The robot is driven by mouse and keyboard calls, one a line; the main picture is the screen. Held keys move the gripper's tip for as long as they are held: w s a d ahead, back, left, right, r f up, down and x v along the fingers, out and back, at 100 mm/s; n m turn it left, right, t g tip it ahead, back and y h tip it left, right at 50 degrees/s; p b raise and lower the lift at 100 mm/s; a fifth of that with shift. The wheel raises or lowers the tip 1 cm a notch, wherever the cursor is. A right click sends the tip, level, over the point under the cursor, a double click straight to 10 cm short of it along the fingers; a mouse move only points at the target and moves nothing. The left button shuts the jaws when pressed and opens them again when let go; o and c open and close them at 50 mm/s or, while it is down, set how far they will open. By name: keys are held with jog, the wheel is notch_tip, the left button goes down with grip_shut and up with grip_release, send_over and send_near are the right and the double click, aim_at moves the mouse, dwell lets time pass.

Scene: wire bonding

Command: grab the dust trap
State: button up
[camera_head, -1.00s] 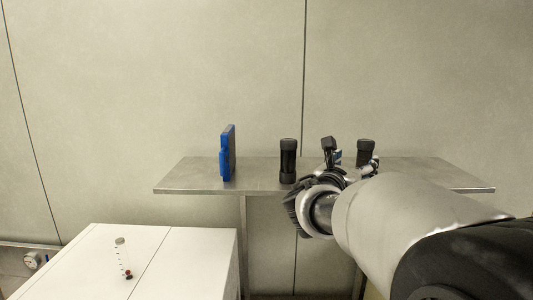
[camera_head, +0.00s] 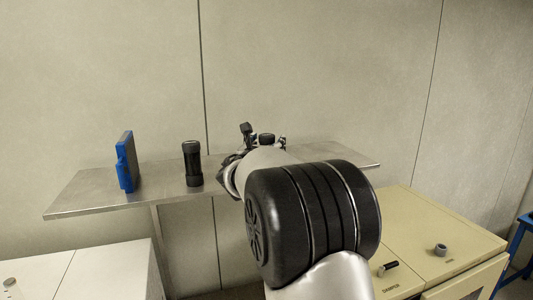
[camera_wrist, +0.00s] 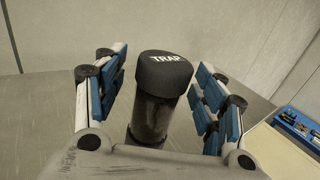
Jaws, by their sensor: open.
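The dust trap (camera_wrist: 155,105) is a dark upright cylinder with a black cap lettered "TRAP" in the wrist view. It stands on the metal shelf (camera_head: 95,192). My gripper (camera_wrist: 158,88) is open, with one blue-padded finger on each side of the trap. Gaps show between the pads and the trap, so it is not clamped. In the head view my arm hides most of the trap, and only its black top (camera_head: 266,138) shows beside the gripper (camera_head: 262,142).
A similar black cylinder (camera_head: 192,163) and a blue upright case (camera_head: 126,162) stand on the shelf to the left. A cream cabinet (camera_head: 455,240) with a grey knob (camera_head: 440,249) is at right. White cabinets (camera_head: 75,272) are at lower left.

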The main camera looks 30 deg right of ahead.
jog(key=shift+s+a, duration=0.1)
jog(key=shift+c, duration=0.5)
jog(key=c, duration=1.1)
jog(key=shift+c, duration=0.3)
jog(key=shift+r, duration=0.15)
